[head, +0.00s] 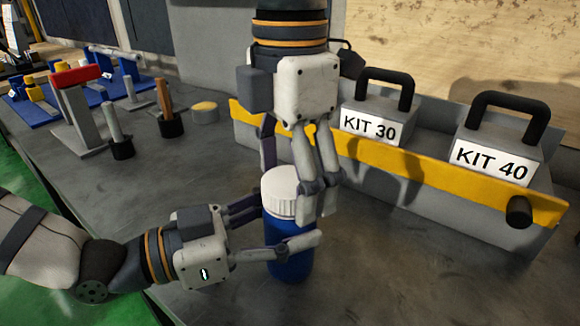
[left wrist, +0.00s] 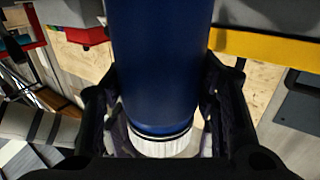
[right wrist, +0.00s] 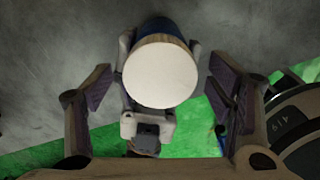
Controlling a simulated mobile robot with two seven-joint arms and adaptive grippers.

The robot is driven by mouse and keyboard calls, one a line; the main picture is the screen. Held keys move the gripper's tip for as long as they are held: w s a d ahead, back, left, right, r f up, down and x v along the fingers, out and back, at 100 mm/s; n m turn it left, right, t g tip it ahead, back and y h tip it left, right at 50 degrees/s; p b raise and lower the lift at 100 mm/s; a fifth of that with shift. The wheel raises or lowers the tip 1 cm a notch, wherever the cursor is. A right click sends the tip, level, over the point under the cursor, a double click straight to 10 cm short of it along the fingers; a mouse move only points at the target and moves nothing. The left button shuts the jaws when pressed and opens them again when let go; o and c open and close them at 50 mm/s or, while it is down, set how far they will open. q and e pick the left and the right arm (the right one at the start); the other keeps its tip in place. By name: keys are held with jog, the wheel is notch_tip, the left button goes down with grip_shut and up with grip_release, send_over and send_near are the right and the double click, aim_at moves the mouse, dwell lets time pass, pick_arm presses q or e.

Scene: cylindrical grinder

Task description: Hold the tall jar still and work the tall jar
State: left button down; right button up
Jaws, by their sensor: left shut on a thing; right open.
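The tall jar is a blue cylinder (head: 288,265) with a white ribbed lid (head: 283,190), upright on the grey bench. My left gripper (head: 280,238) comes in from the left and is shut around the blue body, below the lid. The left wrist view shows the blue body (left wrist: 160,70) between the fingers. My right gripper (head: 306,190) points down from above, its fingers open around the lid's level. In the right wrist view the lid's flat white top (right wrist: 160,74) lies between the spread fingers, with a gap on each side. The jar's lower body is partly hidden by the left fingers.
A grey rack with a yellow front rail (head: 400,165) stands behind right, holding the KIT 30 block (head: 378,122) and KIT 40 block (head: 500,150). Upright tools in dark holders (head: 122,148) and a red-topped stand (head: 75,76) stand at left. The bench front right is clear.

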jog(key=c, duration=1.2)
jog(key=m, duration=1.5)
jog(key=o, duration=1.3)
notch_tip(320, 180, up, 4)
jog(key=shift+r, duration=0.25)
